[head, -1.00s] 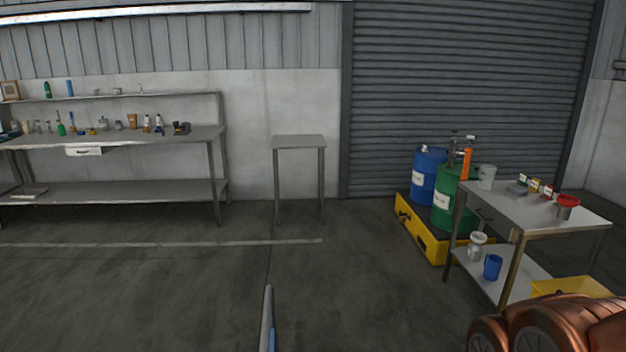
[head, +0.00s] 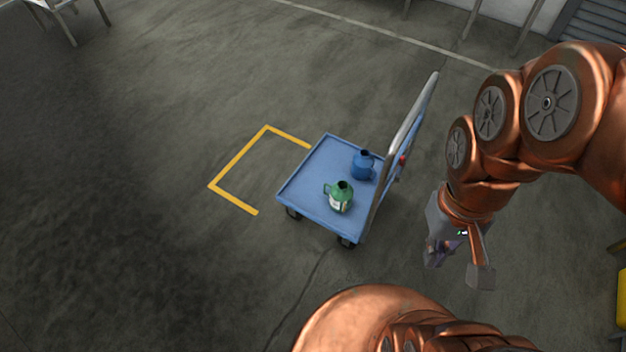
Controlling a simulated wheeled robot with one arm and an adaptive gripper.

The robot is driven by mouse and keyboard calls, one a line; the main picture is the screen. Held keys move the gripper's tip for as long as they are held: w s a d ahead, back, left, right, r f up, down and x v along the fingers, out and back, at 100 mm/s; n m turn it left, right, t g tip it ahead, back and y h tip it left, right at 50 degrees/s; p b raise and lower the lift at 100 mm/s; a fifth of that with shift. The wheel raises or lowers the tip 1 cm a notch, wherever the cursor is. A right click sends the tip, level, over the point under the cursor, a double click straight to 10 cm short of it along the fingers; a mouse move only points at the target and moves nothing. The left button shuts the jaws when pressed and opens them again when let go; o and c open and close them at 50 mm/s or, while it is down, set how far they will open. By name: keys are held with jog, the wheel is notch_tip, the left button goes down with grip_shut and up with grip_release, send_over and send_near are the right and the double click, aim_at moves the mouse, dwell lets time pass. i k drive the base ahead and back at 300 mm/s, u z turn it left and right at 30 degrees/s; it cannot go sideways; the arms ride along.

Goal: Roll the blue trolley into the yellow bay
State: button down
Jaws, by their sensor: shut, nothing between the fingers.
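The blue trolley (head: 310,187) stands on the floor in the middle of the head view. Its grey push handle (head: 402,130) rises at its right end. A blue jug (head: 363,166) and a green jug (head: 340,197) stand upright on its deck. The yellow bay (head: 238,156) is a three-sided floor outline left of the trolley, open toward it. The trolley's left end is at the open side; the inside of the outline looks empty. My gripper (head: 458,262) is shut and empty, right of the handle and apart from it in the picture.
The floor (head: 120,200) left of the bay is clear. A pale floor line (head: 380,32) runs across the back. Table legs (head: 475,18) show at the top, and a small stand (head: 60,15) at top left. A yellow object (head: 622,295) is cut off at the right edge.

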aim_at(330, 162)
jog(key=u, duration=0.1)
jog(key=k, duration=0.25)
jog(key=u, duration=0.7)
jog(key=i, duration=1.25)
jog(key=z, duration=0.45)
